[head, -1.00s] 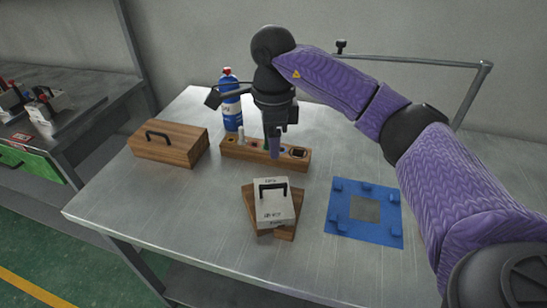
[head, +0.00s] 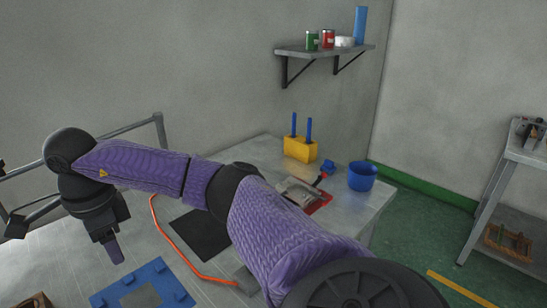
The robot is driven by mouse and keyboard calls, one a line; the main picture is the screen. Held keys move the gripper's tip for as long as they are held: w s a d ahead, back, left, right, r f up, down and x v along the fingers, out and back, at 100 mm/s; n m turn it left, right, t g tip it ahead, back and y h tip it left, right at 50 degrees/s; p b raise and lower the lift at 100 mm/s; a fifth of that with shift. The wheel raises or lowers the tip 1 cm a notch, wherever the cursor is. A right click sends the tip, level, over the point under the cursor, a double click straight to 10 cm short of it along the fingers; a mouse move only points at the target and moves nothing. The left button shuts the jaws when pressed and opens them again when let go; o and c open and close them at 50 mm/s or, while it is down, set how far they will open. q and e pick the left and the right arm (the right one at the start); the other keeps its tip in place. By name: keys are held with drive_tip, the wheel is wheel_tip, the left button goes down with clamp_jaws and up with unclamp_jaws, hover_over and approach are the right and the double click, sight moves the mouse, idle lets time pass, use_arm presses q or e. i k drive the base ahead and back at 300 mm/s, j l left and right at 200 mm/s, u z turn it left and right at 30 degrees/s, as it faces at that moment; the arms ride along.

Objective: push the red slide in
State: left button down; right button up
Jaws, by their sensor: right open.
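A low red piece (head: 322,204) with a grey block (head: 300,192) on it lies near the right end of the table, partly hidden behind my right arm. I cannot tell whether this red piece is the slide. My left gripper is out of view.
A blue fixture plate (head: 172,280), a dark mat (head: 200,236) and an orange cable (head: 171,239) lie on the table. A yellow block (head: 300,150) with blue rods and a blue cup (head: 362,177) stand at the far right end. A shelf (head: 325,50) hangs above.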

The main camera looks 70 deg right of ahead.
sight(326, 201)
drive_tip(key=z, duration=2.7)
